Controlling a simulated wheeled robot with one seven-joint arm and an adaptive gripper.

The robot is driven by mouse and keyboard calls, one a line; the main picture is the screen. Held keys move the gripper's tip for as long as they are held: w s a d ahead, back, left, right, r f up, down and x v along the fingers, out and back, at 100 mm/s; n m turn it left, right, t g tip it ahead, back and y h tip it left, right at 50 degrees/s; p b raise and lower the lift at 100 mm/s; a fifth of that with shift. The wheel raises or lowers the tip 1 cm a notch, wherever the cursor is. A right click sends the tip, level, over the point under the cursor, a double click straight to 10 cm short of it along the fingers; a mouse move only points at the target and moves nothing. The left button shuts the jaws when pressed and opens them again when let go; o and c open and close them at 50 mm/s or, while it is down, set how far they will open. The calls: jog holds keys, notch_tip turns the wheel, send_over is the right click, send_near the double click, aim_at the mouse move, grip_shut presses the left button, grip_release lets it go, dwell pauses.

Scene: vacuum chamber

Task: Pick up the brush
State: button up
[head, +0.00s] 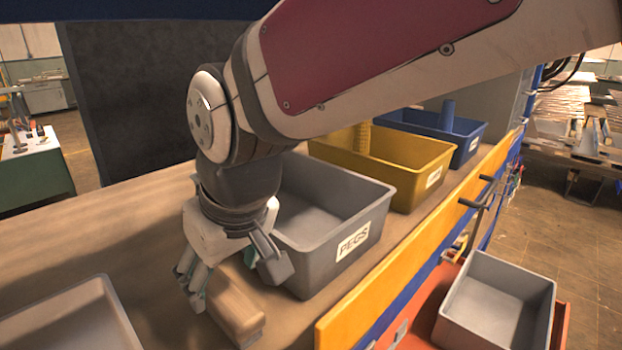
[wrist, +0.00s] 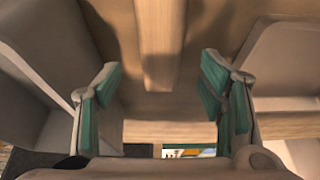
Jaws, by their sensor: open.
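The brush (head: 236,304) is a pale wooden block lying on the workbench in front of the grey bin marked PEGS. My gripper (head: 232,282) points down over the brush, one finger on each side. In the wrist view, my gripper (wrist: 163,85) is open with green pads facing each other. The bristles are not visible.
The grey PEGS bin (head: 349,205) stands close behind my gripper. A yellow bin (head: 417,184) and a blue bin (head: 466,137) stand beyond it. A pale tray (head: 95,315) is at the front left. An orange board (head: 385,290) edges the bench; another grey bin (head: 490,325) sits lower right.

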aim_at(221, 291)
jog(key=shift+x, duration=3.2)
jog(key=shift+s, duration=0.1)
jog(key=c, duration=1.3)
jog(key=shift+r, duration=0.1)
